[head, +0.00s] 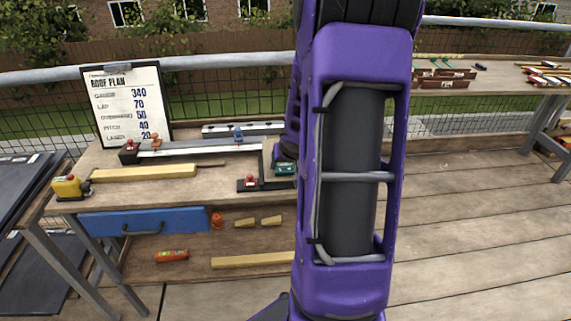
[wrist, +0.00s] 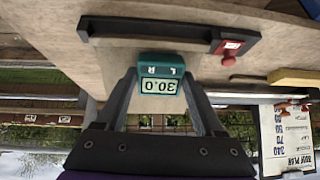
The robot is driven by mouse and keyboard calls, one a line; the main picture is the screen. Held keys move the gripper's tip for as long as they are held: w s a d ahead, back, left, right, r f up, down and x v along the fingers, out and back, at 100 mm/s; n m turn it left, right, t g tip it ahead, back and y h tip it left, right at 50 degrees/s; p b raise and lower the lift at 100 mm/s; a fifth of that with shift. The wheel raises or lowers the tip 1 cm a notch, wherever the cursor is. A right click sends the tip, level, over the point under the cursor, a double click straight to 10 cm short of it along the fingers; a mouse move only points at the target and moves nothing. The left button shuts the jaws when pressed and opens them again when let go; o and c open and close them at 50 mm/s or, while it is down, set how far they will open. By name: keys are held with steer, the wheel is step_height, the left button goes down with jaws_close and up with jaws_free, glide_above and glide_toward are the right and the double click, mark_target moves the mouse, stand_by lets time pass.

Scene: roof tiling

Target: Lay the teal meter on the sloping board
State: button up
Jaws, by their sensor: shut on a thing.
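The teal meter (wrist: 161,72) sits between the two dark fingers of my gripper (wrist: 160,80), which is shut on it. Its display reads 30.0 and appears upside down in the wrist view. In the head view the meter (head: 285,169) shows just left of my purple arm, over the right end of the workbench, close to a black bar with a red knob (head: 250,182). I cannot tell whether it touches the surface below.
The workbench (head: 190,182) holds a metal rail (head: 200,148), a wooden batten (head: 145,173), a yellow tape measure (head: 68,187) and a roof plan clipboard (head: 128,105). A blue drawer (head: 145,221) is below. Dark slates (head: 25,185) lie at left.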

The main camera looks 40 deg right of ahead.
steer(key=shift+w+f, duration=0.1)
stand_by(0.7)
steer(key=o, duration=1.2)
steer(key=shift+s+a+r+p, duration=0.1)
steer(key=shift+s+r+p, duration=0.15)
steer(key=shift+r+p, duration=0.4)
steer(key=p+v, duration=0.4)
steer(key=v, duration=0.1)
steer(key=shift+a+r, duration=0.15)
steer(key=shift+r, duration=0.2)
steer(key=shift+w, duration=0.1)
